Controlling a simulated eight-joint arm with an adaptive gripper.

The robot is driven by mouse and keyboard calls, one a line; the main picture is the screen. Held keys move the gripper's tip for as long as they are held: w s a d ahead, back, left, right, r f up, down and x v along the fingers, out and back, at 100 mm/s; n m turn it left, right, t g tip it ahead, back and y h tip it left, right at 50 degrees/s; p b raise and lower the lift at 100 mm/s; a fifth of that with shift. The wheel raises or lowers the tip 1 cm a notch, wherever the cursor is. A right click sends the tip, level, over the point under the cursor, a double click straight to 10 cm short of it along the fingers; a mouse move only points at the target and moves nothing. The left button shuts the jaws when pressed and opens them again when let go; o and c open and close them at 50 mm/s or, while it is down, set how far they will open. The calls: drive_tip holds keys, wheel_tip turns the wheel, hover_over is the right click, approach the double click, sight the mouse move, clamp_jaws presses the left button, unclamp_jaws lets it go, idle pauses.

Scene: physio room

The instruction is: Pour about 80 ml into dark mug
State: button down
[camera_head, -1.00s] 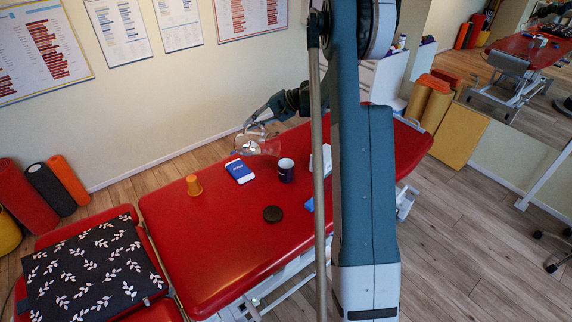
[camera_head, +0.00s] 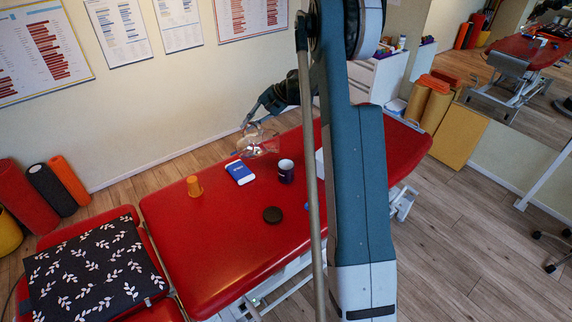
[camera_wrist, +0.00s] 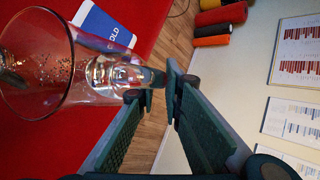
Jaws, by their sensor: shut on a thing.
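My gripper (camera_head: 247,124) is shut on a clear glass vessel (camera_head: 262,146), held above the red treatment table beyond the mug. In the wrist view the fingertips (camera_wrist: 158,80) close at the vessel's narrow part, and its wide flared part (camera_wrist: 38,62) fills the upper left. The vessel looks tilted, with the wide part away from the fingers. Small specks show in the glass; I cannot tell how much liquid it holds. The dark mug (camera_head: 286,174) stands upright on the table, to the right of and nearer than the vessel, apart from it. Its inside is too small to read.
On the red table (camera_head: 210,250) are an orange cup (camera_head: 194,187), a blue and white pack (camera_head: 240,172) below the vessel and a black disc (camera_head: 272,215). A patterned cushion (camera_head: 92,268) lies at the left end. My arm hides part of the table's right side.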

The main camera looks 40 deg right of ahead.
drive_tip(key=w+g, duration=0.1)
drive_tip(key=g+h, duration=0.1)
drive_tip(key=shift+w+a+f+m+g+p, duration=0.2)
drive_tip(key=shift+w+a+m+g+p, duration=0.1)
drive_tip(key=shift+w, duration=0.05)
drive_tip(key=shift+w+a+f+g+h, duration=0.2)
drive_tip(key=shift+w+f+g+h, duration=0.25)
drive_tip(key=shift+w+g, duration=0.3)
drive_tip(key=shift+w+a+f+m+g+h, duration=0.15)
drive_tip(key=shift+w+f+m+g+h, duration=0.1)
drive_tip(key=shift+w+f+m+g, duration=0.4)
drive_tip(key=shift+w+a+f+g+b, duration=0.15)
drive_tip(key=shift+f+g+b, duration=0.1)
drive_tip(key=shift+f+g, duration=0.3)
drive_tip(key=shift+w+d+f+g+b, duration=0.1)
drive_tip(key=shift+f+g+b, duration=0.2)
drive_tip(key=shift+f, duration=0.3)
drive_tip(key=shift+w+f+g+h, duration=0.1)
drive_tip(key=shift+f+g+h, duration=0.35)
drive_tip(key=shift+g, duration=0.3)
